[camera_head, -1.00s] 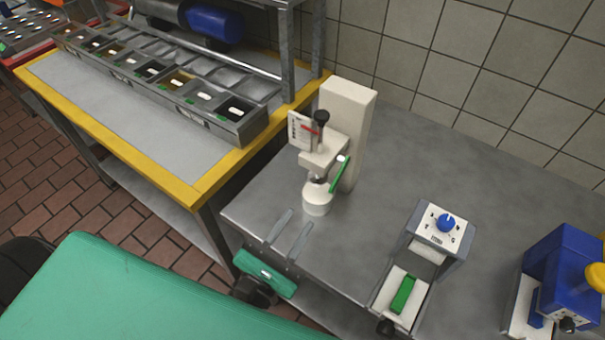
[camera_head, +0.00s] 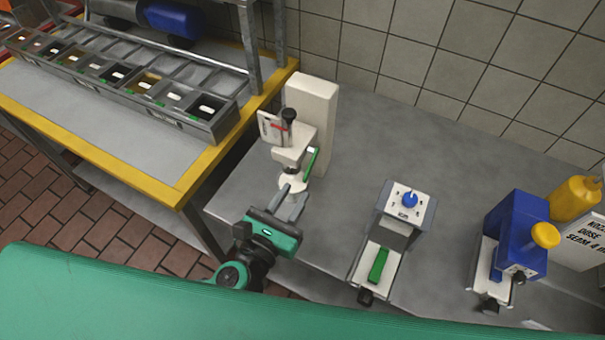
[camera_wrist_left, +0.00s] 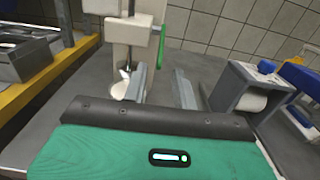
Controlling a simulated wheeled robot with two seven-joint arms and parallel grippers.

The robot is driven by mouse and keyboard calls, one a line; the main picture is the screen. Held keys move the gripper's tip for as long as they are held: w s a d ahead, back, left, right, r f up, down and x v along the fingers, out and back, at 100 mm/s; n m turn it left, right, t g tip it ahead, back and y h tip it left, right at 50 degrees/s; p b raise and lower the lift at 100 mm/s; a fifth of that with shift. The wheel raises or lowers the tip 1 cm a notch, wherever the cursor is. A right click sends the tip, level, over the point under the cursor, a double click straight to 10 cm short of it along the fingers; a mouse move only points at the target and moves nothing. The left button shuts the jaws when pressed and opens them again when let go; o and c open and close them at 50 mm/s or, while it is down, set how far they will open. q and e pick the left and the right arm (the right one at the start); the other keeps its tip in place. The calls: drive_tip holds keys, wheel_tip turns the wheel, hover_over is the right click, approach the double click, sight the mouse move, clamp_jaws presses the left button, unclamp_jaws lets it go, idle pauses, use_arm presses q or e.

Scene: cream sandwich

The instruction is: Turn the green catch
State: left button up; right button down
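A cream press-like machine (camera_head: 312,105) stands upright on the grey counter. A thin green lever (camera_head: 311,161) slants on its right side; it also shows in the left wrist view (camera_wrist_left: 162,46). A second green bar (camera_head: 378,265) lies on the cream plate of a small dial device; I cannot tell from the frames which green part is the catch. My left gripper (camera_head: 295,193) is in front of the press, close to its round white lower part (camera_head: 293,181). Its two fingers stand apart with nothing between them (camera_wrist_left: 159,72). My right gripper is not in view.
The dial device (camera_head: 405,205) with a blue knob stands to the right. A blue machine (camera_head: 515,235) and a yellow bottle (camera_head: 575,198) are further right. A yellow-edged table with a row of bins (camera_head: 210,125) is at left. Bare counter lies between press and dial device.

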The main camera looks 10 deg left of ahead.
sight(304, 179)
use_arm(q)
drive_tip(key=shift+p+x, duration=0.55)
drive_tip(key=shift+x, duration=2)
drive_tip(key=shift+c, duration=0.2)
clamp_jaws()
